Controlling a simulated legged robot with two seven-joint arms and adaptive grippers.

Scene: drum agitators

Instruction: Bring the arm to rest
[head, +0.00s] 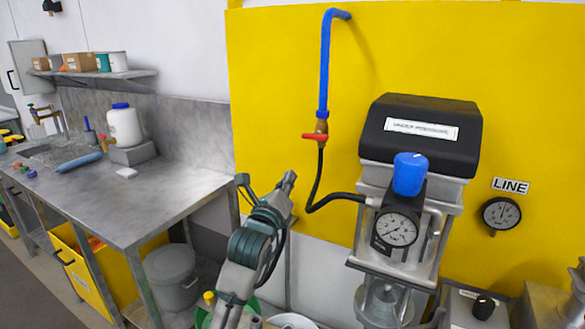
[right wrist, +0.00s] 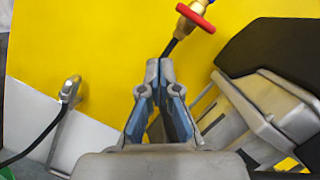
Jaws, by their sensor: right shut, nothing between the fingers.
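My right arm comes up from the bottom of the head view. Its gripper (head: 287,182) is raised in front of the yellow panel (head: 270,90), left of the black hose. In the right wrist view the gripper (right wrist: 159,66) is shut, its fingertips together and empty. The red-handled valve (head: 315,136) hangs under a blue pipe (head: 326,70); it also shows in the wrist view (right wrist: 196,16), above and right of the fingertips. Contact with the hose or panel cannot be made out. My left gripper is out of view.
Right of the gripper stands a machine with a black hood (head: 420,143), a blue cap (head: 409,174) and a gauge (head: 396,230). A metal bench (head: 160,195) is at left, with a grey bin (head: 172,275) below. The bench's front part is clear.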

